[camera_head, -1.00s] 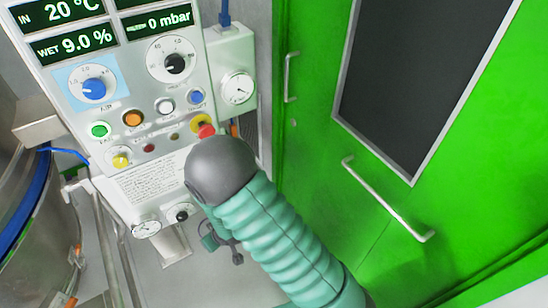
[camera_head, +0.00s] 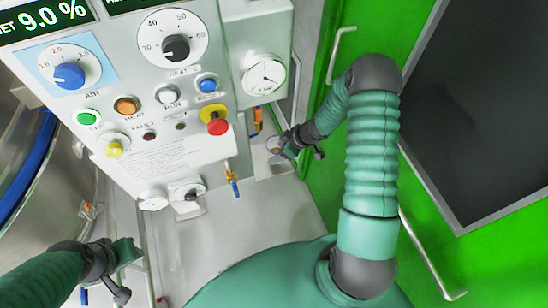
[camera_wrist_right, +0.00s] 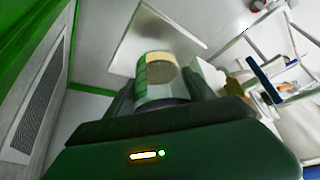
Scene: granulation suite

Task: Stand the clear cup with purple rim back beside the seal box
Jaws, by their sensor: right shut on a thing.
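My right gripper (camera_head: 276,146) is beyond the bent right arm, near the lower right of the control panel. In the wrist view it is shut on a small see-through cup (camera_wrist_right: 160,70), which sits between the two fingers. The cup looks pale at its far end and green along its side. A dark band shows at its near end; I cannot tell if this is the purple rim. In the head view the cup is tiny and partly hidden by the gripper. My left gripper (camera_head: 132,252) is at the lower left, its jaw state unclear. I cannot make out the seal box.
The control panel (camera_head: 150,100) with knobs and buttons fills the upper left. A valve with a blue handle (camera_head: 235,188) hangs below it. A green door (camera_head: 330,190) with metal handles stands at the right. A steel vessel (camera_head: 25,150) is at the far left. A pale plate (camera_wrist_right: 135,40) lies beyond the cup.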

